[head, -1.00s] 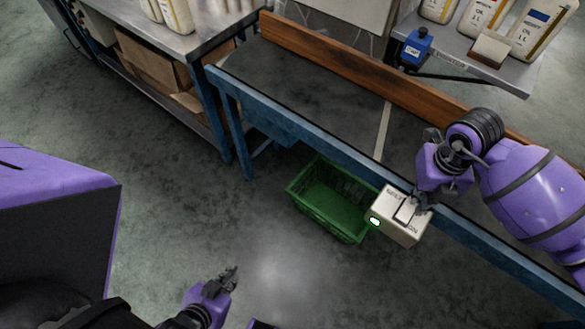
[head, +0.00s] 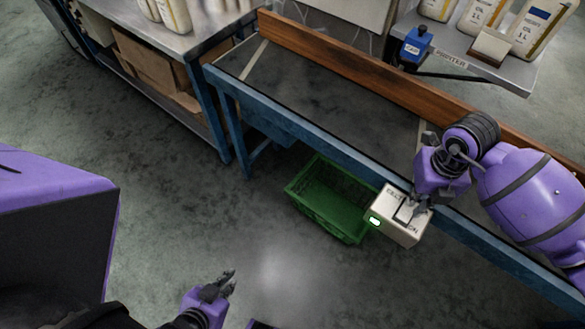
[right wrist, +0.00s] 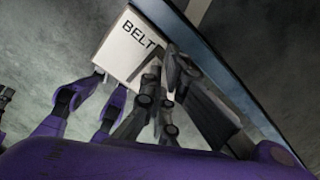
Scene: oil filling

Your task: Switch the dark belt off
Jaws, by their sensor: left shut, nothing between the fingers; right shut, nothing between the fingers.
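The dark belt (head: 310,85) runs between a blue frame and a brown wooden rail, with pale cross stripes on it. A white switch box (head: 399,230) is fixed to the frame's near side, with a dark rocker on top and a lit green lamp on its side. In the right wrist view the box (right wrist: 126,48) shows the word BELT. My right gripper (head: 416,207) is shut and empty, its tips at the rocker; they hide part of it, and I cannot tell whether they touch. My left gripper (head: 226,283) is shut and empty above the floor, away from the belt.
A green crate (head: 322,222) stands on the floor below the belt, beside the box. A blue device (head: 415,46) and a shelf with white bottles (head: 531,32) are behind the belt. A metal workbench (head: 207,28) stands at upper left. The floor near my left gripper is clear.

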